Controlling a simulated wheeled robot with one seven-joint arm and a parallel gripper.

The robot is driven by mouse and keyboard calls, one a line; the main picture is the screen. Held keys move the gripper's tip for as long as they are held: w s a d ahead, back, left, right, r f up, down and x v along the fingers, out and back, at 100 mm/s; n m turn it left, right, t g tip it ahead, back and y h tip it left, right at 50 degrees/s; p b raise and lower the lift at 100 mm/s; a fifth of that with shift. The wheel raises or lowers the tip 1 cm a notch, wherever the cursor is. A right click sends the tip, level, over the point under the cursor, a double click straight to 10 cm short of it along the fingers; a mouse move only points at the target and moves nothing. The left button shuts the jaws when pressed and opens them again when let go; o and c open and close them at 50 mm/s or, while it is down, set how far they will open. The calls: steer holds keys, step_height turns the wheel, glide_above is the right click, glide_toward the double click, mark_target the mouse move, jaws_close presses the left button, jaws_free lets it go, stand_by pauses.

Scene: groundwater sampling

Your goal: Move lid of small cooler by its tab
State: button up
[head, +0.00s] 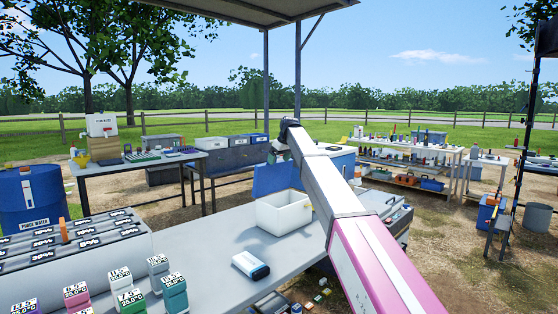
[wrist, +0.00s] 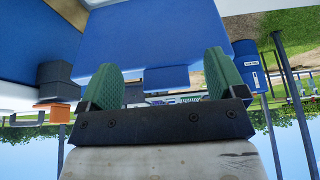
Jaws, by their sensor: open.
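The small cooler (head: 283,214) is a white open box on the grey table. Its blue lid (head: 275,179) stands raised at the box's back edge. My gripper (head: 277,156) is at the lid's top edge, at the end of my arm. In the wrist view my gripper (wrist: 163,78) has two green ribbed fingers spread apart. A broad blue panel (wrist: 170,42), which looks like the lid, lies beyond them. A smaller blue block (wrist: 166,77), perhaps the tab, shows between the fingers. I cannot tell whether either finger touches it.
Labelled bottles (head: 120,287) stand front left. A blue drum (head: 31,198) is at the left. Shelves of bottles (head: 410,157) stand at the back right. The table left of the cooler is clear.

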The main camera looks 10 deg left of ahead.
steer(key=shift+r, duration=0.1)
steer(key=v, duration=1)
steer(key=shift+s+r, duration=0.15)
steer(key=shift+r, duration=0.1)
steer(key=shift+d, duration=0.1)
